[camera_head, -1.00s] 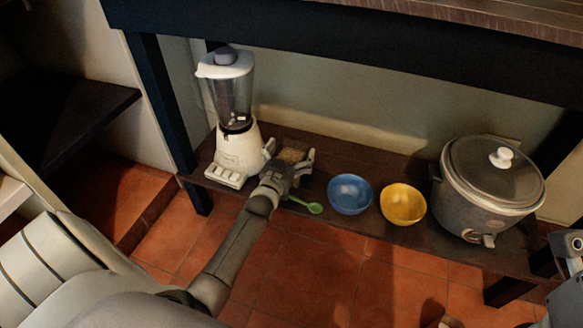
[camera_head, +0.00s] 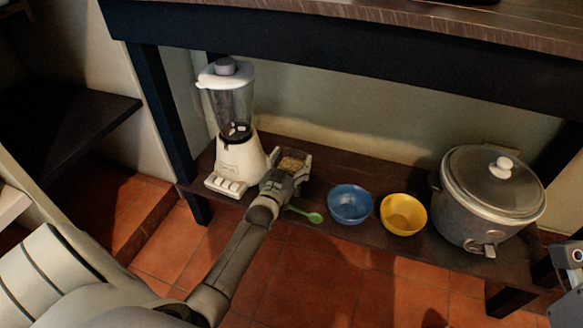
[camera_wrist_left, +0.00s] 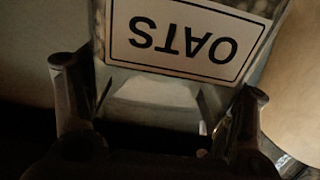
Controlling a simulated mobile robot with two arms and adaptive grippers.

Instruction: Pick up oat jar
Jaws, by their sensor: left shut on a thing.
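The oat jar (camera_head: 293,162) stands on the low dark shelf, to the right of the blender, with its oat-coloured top showing. Its lower part is hidden behind my left gripper (camera_head: 287,172). In the left wrist view, the jar (camera_wrist_left: 185,35) shows a white label reading OATS, upside down, between the two fingers of the left gripper (camera_wrist_left: 158,82). The left gripper is shut on the jar. Part of my right arm shows at the right edge of the head view; its fingers cannot be made out.
A white blender (camera_head: 238,155) stands close to the left of the jar. A green spoon (camera_head: 314,217), a blue bowl (camera_head: 350,204), a yellow bowl (camera_head: 403,214) and a grey cooker (camera_head: 490,200) are to the right on the shelf (camera_head: 345,165). A dark upper board (camera_head: 330,60) overhangs.

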